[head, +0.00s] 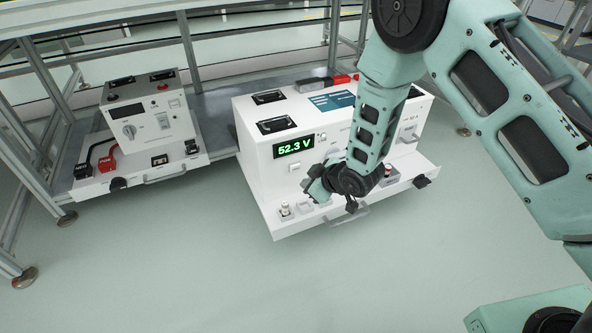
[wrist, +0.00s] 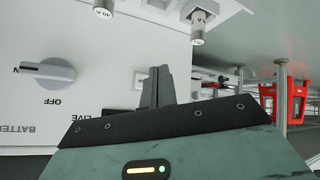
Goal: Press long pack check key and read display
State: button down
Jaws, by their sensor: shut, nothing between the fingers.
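The long white pack unit (head: 262,185) stands on the right, and its lit display (head: 294,146) reads 52.3 V in green. A small pale rectangle (head: 295,168) sits on the front face below the display; I cannot tell whether it is the check key. My gripper (head: 316,190) is in front of this face, low and right of the display, and hides part of the front. In the wrist view its fingers (wrist: 157,86) are shut together with nothing between them. They point at a white panel with a rotary knob (wrist: 47,73) marked OFF and a partly covered LIVE label. Contact is unclear.
A smaller white unit (head: 145,122) with a knob and red and black connectors stands at left. Fuse-like cylinders (wrist: 197,27) stick out near my fingers. A handle (head: 350,215) projects at the long unit's front edge. The floor (head: 200,270) in front is clear.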

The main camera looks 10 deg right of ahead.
jog(key=shift+w+a, duration=0.3)
jog(key=shift+w, duration=0.5)
jog(key=shift+w+a, duration=0.25)
jog(key=shift+w, duration=0.5)
jog(key=shift+w, duration=0.15)
dwell(0.8)
jog(key=shift+w+a, duration=0.1)
jog(key=shift+w, duration=0.15)
jog(key=shift+w+a, duration=0.15)
jog(key=shift+w, duration=0.3)
dwell(0.7)
jog(key=shift+s+p, duration=0.1)
jog(key=shift+p, duration=0.2)
jog(key=shift+s+d, duration=0.25)
jog(key=shift+s, duration=0.5)
jog(key=shift+s+d+p, duration=0.25)
jog(key=shift+s, duration=0.55)
jog(key=shift+s+d+p, duration=0.25)
jog(key=shift+s+d, duration=0.05)
jog(key=shift+s, duration=0.45)
jog(key=shift+s+d+p, duration=0.25)
jog(key=shift+s, duration=0.55)
